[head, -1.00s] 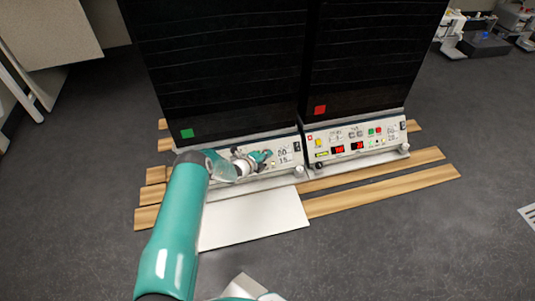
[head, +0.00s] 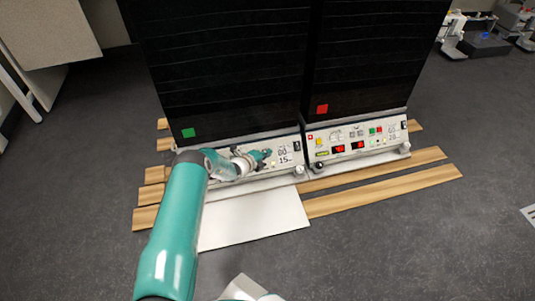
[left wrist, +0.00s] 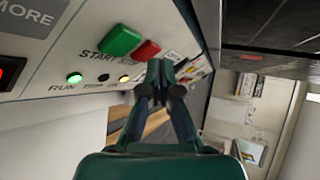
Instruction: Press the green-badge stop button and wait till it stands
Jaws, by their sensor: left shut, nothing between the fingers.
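The green badge (head: 188,133) is on the dark front of the left shaker unit, above its white control panel (head: 285,172). My left gripper (head: 265,155) is in front of that panel and hides most of its controls. In the left wrist view, the gripper (left wrist: 157,68) is shut and empty, its fingertips at the red stop button (left wrist: 147,51). I cannot tell whether they touch it. The green start button (left wrist: 121,41) is just left of the red one. The run lamp (left wrist: 74,78) glows green.
A second dark unit with a red badge (head: 321,109) stands close on the right, with its own panel (head: 355,142) and lit red displays. Wooden slats (head: 385,186) and a white plate (head: 255,219) lie on the floor in front. Open floor lies beyond them.

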